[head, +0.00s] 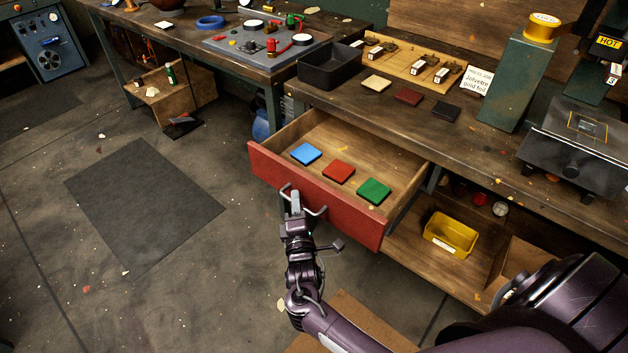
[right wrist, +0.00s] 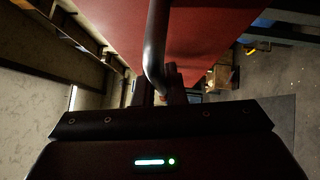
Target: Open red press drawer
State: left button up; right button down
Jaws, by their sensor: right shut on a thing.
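The red-fronted drawer (head: 335,212) stands pulled well out from under the workbench in the head view. Its wooden inside shows a blue square (head: 306,154), a red square (head: 338,171) and a green square (head: 374,191) lying flat. My right gripper (head: 295,203) is at the drawer's front, shut on the metal bar handle (head: 316,211). In the right wrist view the handle (right wrist: 155,45) runs down between the fingers, with the red drawer front (right wrist: 215,35) behind it. The left gripper is not seen.
The workbench top (head: 340,103) carries a black bin (head: 329,68), several small squares and a green post (head: 517,80). A yellow bin (head: 450,235) sits on the shelf below. The floor left of the drawer is clear around a dark mat (head: 145,205).

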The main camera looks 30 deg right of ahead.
jog(key=s+a, duration=0.2)
jog(key=a, duration=0.4)
jog(key=shift+s+p, duration=0.25)
jog(key=shift+p, duration=0.2)
jog(key=c, duration=1.5)
grip_release()
jog(key=v, duration=0.7)
jog(key=shift+s+a, duration=0.15)
jog(key=shift+s, duration=0.25)
